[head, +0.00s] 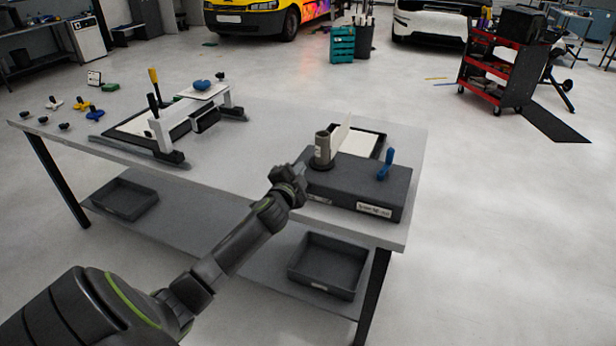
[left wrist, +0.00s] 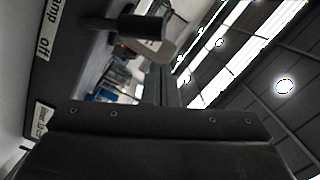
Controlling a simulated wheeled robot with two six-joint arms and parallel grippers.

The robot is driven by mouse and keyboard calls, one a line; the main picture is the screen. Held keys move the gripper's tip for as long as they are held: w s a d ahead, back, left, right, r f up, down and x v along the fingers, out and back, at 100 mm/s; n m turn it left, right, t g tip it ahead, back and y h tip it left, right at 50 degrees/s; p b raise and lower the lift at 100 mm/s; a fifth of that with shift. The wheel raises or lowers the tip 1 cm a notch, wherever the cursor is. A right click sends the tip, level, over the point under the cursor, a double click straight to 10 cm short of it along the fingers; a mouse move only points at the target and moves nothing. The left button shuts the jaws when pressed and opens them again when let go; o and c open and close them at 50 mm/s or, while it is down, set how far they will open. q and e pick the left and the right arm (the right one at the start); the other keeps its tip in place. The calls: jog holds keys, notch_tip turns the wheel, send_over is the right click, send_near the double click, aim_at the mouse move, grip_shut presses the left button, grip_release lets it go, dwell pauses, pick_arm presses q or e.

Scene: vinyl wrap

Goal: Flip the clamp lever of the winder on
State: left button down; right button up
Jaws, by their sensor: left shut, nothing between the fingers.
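The winder is a dark grey box (head: 358,186) on the right end of the table. A grey-brown upright cylinder (head: 323,150) stands at its left end, and a short blue upright handle (head: 386,163) stands near its right end. My left gripper (head: 301,169) is at the box's left end, close beside the cylinder; I cannot tell whether it touches. It is shut and empty. I cannot tell for certain which part is the clamp lever. My right gripper is not in view.
A white-framed fixture (head: 195,115) with yellow and black handles stands on the table's left half. Several small knobs lie at the far left. Bare tabletop (head: 262,135) lies between fixture and winder. Two dark trays (head: 328,265) rest on the lower shelf.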

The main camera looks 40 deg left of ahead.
pick_arm(q)
jog(key=a, duration=0.1)
jog(key=a+n+b, duration=0.1)
jog(key=a+n, duration=0.1)
jog(key=shift+s+f, duration=0.35)
jog(key=shift+s, duration=0.05)
dwell(0.4)
